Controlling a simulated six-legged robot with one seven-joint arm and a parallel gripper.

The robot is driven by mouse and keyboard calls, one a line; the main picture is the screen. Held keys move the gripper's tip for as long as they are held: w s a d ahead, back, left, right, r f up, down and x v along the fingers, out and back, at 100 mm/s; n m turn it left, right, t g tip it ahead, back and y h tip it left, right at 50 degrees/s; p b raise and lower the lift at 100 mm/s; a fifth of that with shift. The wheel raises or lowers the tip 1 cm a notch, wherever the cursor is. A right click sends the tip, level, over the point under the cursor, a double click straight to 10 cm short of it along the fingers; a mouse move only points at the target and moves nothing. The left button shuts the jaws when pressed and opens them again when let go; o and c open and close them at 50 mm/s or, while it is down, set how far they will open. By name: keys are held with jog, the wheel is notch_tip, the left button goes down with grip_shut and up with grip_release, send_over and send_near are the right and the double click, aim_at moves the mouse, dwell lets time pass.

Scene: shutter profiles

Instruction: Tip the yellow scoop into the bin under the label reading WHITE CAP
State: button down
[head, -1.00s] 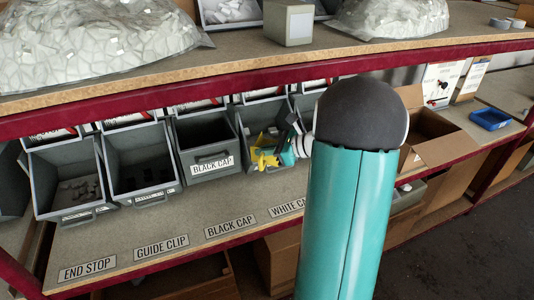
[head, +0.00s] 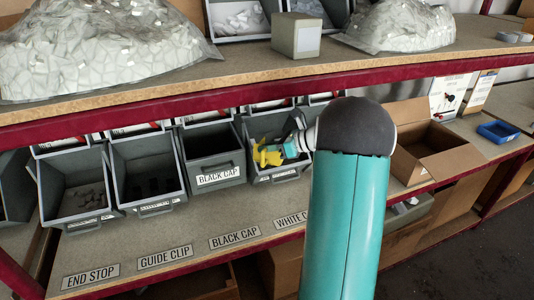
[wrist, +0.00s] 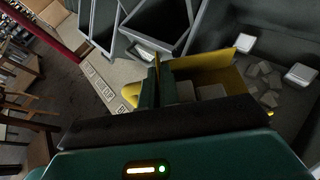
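My gripper (head: 284,150) is shut on the yellow scoop (head: 266,154) in the head view. The scoop is at the mouth of the grey bin (head: 285,173) right of the BLACK CAP bin. Loose pale pieces (wrist: 264,76) lie beyond the scoop. The bin's inside is mostly hidden in the head view.
The BLACK CAP bin (head: 216,163) stands directly left. Two bins with dark parts (head: 147,183) are further left. A red shelf edge (head: 240,94) runs above the bins. An open cardboard box (head: 423,157) and a blue tray (head: 497,132) are to the right.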

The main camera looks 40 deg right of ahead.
jog(key=shift+w+d+r+m+g+y, duration=0.3)
jog(key=shift+w+d+r+m+y, duration=0.2)
jog(key=shift+w+d+r+m, duration=0.3)
jog(key=w+d+r+m+y, duration=0.3)
jog(key=d+m, duration=0.3)
jog(key=shift+w+r+g+y, duration=0.35)
jog(key=shift+r+g+y, duration=0.05)
jog(key=shift+d, duration=0.1)
dwell(1.0)
jog(key=s, duration=0.2)
jog(key=s+a+r, duration=0.1)
dwell(0.4)
jog(key=shift+w, duration=0.1)
dwell(0.5)
